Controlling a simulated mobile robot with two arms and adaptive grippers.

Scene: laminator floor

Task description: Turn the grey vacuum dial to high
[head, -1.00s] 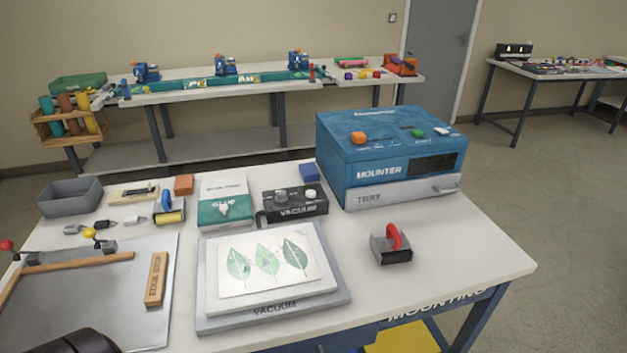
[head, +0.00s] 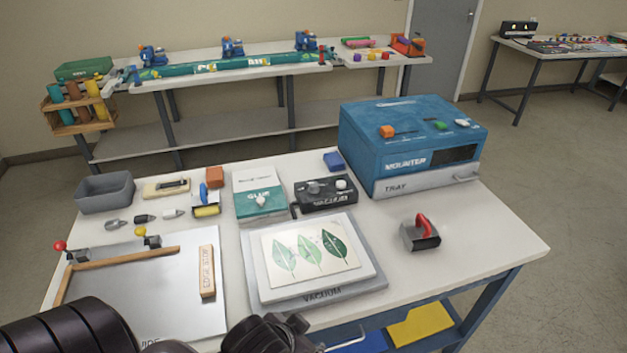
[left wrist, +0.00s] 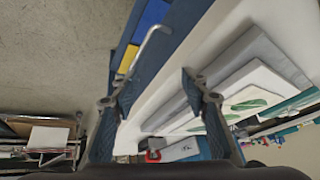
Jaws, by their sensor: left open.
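The black vacuum box (head: 325,197) stands on the table behind the vacuum plate. Its grey dial (head: 313,187) is on the top left, beside a white round knob (head: 341,184); the dial's setting is too small to read. My left gripper (head: 278,330) is at the bottom of the head view, in front of the vacuum plate and well apart from the dial. In the left wrist view the left gripper (left wrist: 157,92) has its fingers spread with nothing held. The dial cannot be made out there. My right gripper is not in view.
The grey vacuum plate (head: 262,292) with a leaf print lies before the box. A red-handled tool (head: 421,234) sits at right.

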